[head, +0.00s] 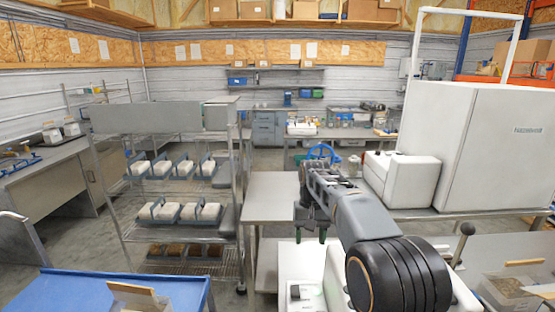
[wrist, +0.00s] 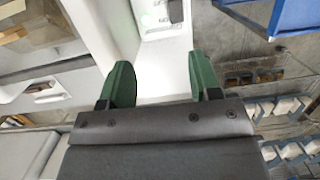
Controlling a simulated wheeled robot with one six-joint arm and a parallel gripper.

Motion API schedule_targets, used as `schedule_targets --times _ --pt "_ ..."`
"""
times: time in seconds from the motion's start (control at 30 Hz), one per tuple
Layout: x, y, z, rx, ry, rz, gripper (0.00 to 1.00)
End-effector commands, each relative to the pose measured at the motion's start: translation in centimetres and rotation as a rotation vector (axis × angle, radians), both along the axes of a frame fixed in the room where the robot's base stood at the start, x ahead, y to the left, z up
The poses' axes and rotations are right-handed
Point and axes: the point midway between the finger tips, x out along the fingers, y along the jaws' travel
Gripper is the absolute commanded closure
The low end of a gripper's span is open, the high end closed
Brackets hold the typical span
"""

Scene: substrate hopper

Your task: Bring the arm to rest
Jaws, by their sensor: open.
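My gripper (head: 310,236) hangs at the end of my arm, right of centre in the head view, above a white surface and beside a grey metal table (head: 270,190). In the wrist view its two green fingers (wrist: 160,85) stand well apart with nothing between them. The gripper is open and empty. The arm reaches forward from the lower right, and its gripper points down.
A wire rack (head: 180,235) with several white blocks in blue holders stands left of my arm. A blue table top (head: 70,290) is at the lower left. A large white machine (head: 480,140) stands at the right. Grey floor shows between rack and left bench.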

Motion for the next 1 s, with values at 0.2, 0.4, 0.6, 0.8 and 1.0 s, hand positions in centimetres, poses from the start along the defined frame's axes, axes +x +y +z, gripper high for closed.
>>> schedule_targets --times 0.2,0.4,0.6,0.8,1.0 --pt "-7.2 -3.1 3.2 0.007 -0.197 -0.011 0.43" --pt "-14.0 -5.2 3.0 0.001 -0.367 -0.015 0.43" --pt "-19.3 -6.5 0.9 -0.012 -0.501 -0.014 0.43" --pt "-22.2 -7.1 -1.0 -0.024 -0.579 -0.011 0.43" --pt "-23.1 -7.4 -1.8 -0.028 -0.605 -0.01 0.43"
